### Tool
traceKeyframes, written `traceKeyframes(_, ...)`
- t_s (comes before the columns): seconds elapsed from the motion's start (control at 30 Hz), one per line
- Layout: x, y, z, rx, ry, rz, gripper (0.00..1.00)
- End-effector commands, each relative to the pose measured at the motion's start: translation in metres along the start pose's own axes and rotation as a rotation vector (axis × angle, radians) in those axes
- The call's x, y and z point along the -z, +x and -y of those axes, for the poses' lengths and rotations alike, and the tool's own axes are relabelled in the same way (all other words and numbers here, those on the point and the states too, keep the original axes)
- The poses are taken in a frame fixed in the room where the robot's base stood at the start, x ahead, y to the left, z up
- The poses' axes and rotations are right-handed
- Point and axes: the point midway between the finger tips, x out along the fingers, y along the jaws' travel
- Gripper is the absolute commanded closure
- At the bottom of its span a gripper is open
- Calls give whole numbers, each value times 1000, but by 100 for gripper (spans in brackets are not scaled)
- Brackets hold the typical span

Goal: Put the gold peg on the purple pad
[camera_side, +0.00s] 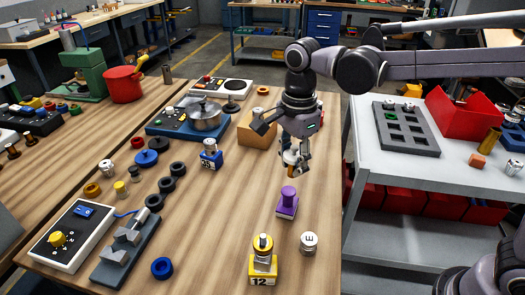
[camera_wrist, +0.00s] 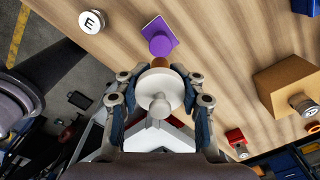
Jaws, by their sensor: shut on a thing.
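Only a small gold-brown part of the peg (camera_side: 297,169) shows between the fingers in the side view. In the wrist view, a pale disc with a knob lies between the fingertips (camera_wrist: 157,100), and a bit of gold-brown (camera_wrist: 161,62) shows past its edge; the rest is hidden. The purple pad (camera_side: 283,211) lies on the bench below and in front of my gripper, with a purple round piece (camera_side: 288,194) standing on it. The pad also shows in the wrist view (camera_wrist: 167,25), apart from the held peg.
A white cylinder marked E (camera_side: 308,243) and a yellow block marked 12 (camera_side: 263,264) stand near the pad. A cardboard-coloured box (camera_side: 257,133) is behind my gripper. A blue block (camera_side: 210,161) stands to the left.

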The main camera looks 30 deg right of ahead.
Motion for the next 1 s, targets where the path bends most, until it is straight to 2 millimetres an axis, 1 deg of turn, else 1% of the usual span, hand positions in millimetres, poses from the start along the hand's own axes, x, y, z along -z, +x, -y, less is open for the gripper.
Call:
traceKeyframes(0.03, -4, 2, 1, 0, -1, 0, 100)
traceKeyframes(0.17, -6, 9, 1, 0, -1, 0, 100)
traceKeyframes(0.3, -6, 28, 1, 0, 0, 0, 100)
traceKeyframes(0.43, -5, 40, 1, 0, 0, 0, 100)
traceKeyframes(0.87, -5, 46, 1, 0, 0, 0, 100)
traceKeyframes(0.9, -5, 47, 1, 0, 0, 0, 62)
traceKeyframes(0.97, -5, 46, 1, 0, 0, 0, 44)
traceKeyframes(1.0, -5, 46, 1, 0, 0, 0, 38)
